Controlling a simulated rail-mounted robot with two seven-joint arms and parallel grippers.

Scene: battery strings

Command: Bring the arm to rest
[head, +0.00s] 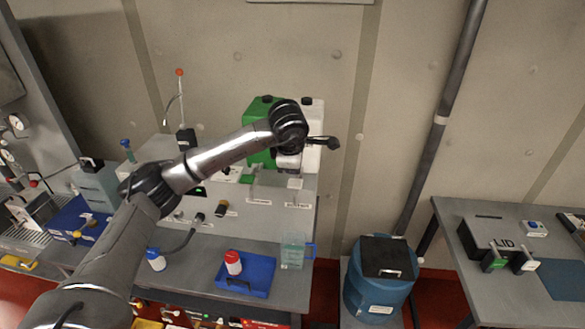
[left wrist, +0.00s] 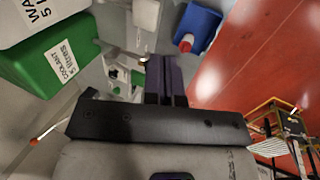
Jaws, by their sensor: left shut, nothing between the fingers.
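My left arm reaches in from the left in the head view and crosses over the bench. Its wrist is in front of the green container (head: 258,112) and the white container (head: 314,118). My left gripper (left wrist: 165,62) shows in the left wrist view with its dark fingers together and nothing between them. In the head view the gripper is small and mostly hidden by the wrist, so its fingertips are hard to make out. My right gripper is in neither view.
On the bench stand a blue tray (head: 262,283) with a red-capped bottle (head: 233,263), a clear beaker (head: 293,252) and a blue-capped bottle (head: 156,260). A grey table (head: 510,293) at the far right carries a lidded box.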

